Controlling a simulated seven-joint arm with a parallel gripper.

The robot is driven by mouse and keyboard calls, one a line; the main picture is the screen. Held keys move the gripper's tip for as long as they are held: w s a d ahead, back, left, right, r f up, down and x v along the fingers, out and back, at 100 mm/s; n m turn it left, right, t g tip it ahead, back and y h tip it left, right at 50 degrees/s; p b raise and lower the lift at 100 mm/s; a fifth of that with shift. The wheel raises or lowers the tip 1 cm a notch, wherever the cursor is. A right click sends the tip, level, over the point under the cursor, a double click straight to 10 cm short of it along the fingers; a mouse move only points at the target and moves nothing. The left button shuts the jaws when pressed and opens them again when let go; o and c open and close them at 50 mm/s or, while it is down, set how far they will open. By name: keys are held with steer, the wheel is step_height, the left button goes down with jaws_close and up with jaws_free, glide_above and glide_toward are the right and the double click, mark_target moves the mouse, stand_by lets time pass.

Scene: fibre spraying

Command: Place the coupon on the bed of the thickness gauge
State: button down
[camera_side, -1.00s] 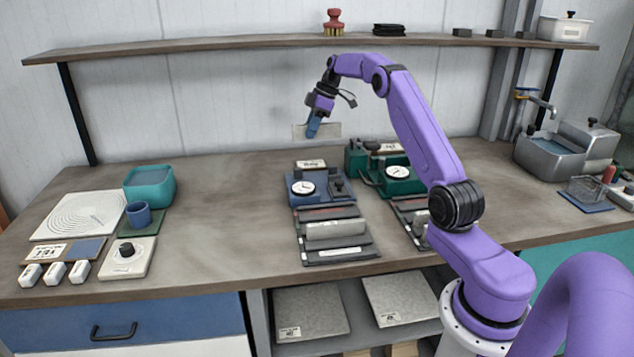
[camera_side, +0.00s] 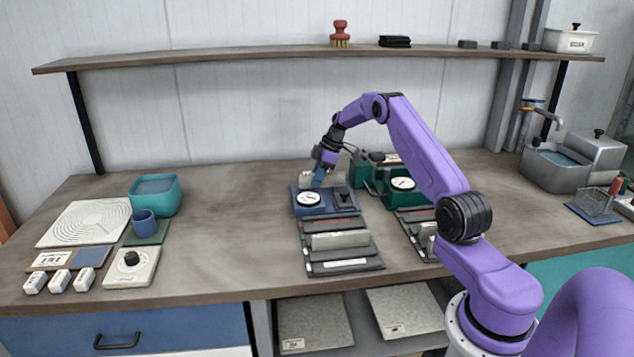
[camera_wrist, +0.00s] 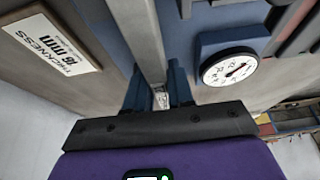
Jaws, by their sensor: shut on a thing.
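The blue thickness gauge (camera_side: 322,207) stands on the bench, its white dial facing front. In the wrist view its blue body and dial (camera_wrist: 228,68) lie to the right of the fingers. My gripper (camera_side: 318,180) is shut on the coupon (camera_side: 307,179), a thin grey plate, low at the back of the gauge. In the wrist view the coupon (camera_wrist: 138,32) shows edge-on as a long strip between the blue fingers (camera_wrist: 160,92). The fingers and gauge hide part of it; I cannot tell whether it touches the bed.
A white thickness label (camera_wrist: 52,42) is close left of the coupon in the wrist view. A green gauge (camera_side: 405,195) stands right of the blue one. A rack with grey plates (camera_side: 342,255) lies in front.

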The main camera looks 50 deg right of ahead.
steer(key=shift+f, duration=0.7)
steer(key=shift+f, duration=0.1)
steer(key=c, duration=1)
jaws_free()
